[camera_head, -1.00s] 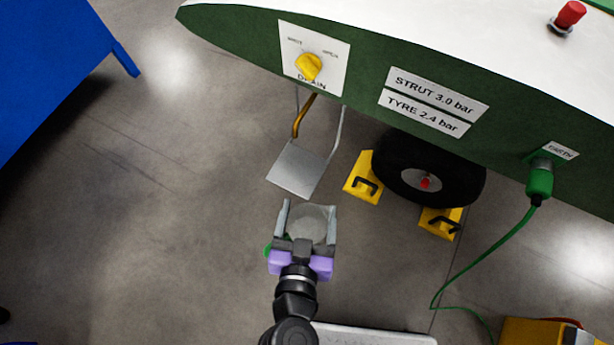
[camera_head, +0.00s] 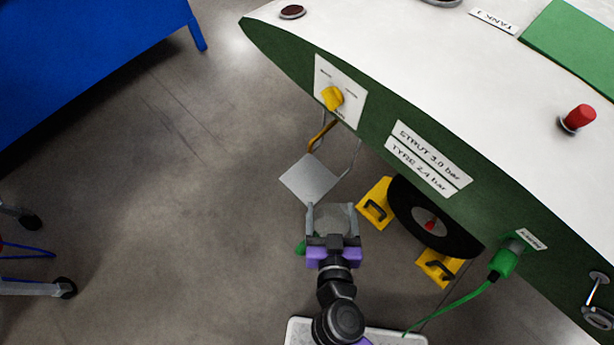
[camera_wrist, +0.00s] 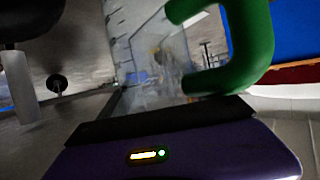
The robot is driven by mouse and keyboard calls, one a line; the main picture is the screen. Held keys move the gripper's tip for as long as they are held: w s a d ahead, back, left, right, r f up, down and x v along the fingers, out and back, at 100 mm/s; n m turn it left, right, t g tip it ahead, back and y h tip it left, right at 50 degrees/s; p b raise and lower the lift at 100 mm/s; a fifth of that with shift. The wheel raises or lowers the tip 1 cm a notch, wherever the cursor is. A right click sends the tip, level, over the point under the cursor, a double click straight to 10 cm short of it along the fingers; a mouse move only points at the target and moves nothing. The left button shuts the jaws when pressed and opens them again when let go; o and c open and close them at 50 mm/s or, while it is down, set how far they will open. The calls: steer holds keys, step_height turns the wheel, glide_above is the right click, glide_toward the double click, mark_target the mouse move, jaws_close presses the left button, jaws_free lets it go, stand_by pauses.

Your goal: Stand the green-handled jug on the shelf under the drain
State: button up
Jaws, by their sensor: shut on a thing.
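My gripper (camera_head: 333,228) is shut on the clear jug (camera_head: 334,216), with a finger on either side of its body. The jug's green handle (camera_wrist: 245,45) shows large in the wrist view, and a bit of it shows left of my gripper in the head view. The small grey shelf (camera_head: 309,179) hangs from thin rods under the drain panel (camera_head: 339,92), which has a yellow knob (camera_head: 333,97).
A black wheel (camera_head: 433,219) stands right of the shelf between yellow chocks (camera_head: 375,205). A green earth plug (camera_head: 507,259) and its cable are at the right. A blue table (camera_head: 90,50) is at the upper left. The floor at left is mostly open.

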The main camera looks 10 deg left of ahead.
steer(key=shift+a+n+y, duration=0.4)
steer(key=shift+a+y, duration=0.1)
steer(key=shift+a, duration=0.1)
steer(key=shift+w+a+r, duration=0.15)
steer(key=shift+a, duration=0.05)
steer(key=w+r+p+x, duration=0.1)
steer(key=r+p+x, duration=0.2)
steer(key=x, duration=1.4)
steer(key=shift+w+a, duration=0.3)
steer(key=shift+w, duration=0.1)
steer(key=shift+f, duration=0.25)
steer(key=o, duration=1.5)
steer(key=shift+r, duration=0.15)
